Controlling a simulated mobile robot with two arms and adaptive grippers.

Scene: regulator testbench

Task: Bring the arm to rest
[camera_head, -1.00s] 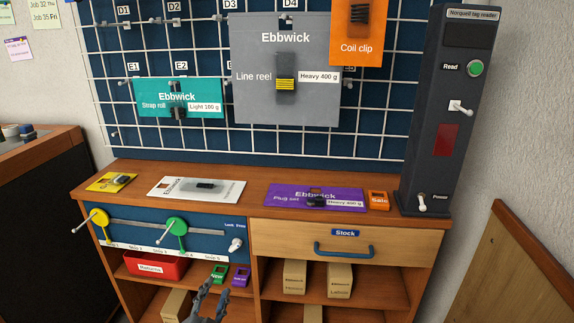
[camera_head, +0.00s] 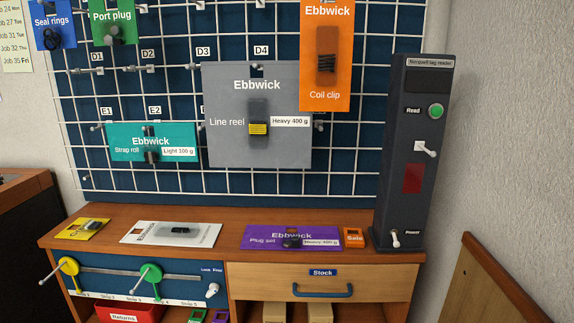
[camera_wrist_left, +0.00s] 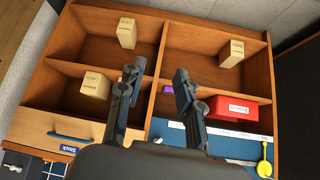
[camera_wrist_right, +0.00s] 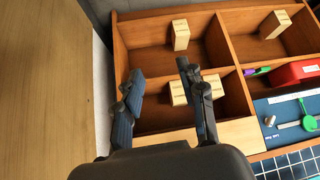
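My left gripper (camera_wrist_left: 158,82) is open and empty in the left wrist view, with the cabinet's shelves behind its fingers. Neither gripper shows in the head view now. The wooden cabinet (camera_head: 240,272) stands below the pegboard (camera_head: 190,185), with packs lying on its top.
A tag reader (camera_head: 405,160) stands at the cabinet top's right end. A stock drawer (camera_head: 345,275) is shut. A red returns bin (camera_wrist_left: 232,108) and several boxes sit on the shelves. A wooden panel (camera_head: 480,290) stands at the right.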

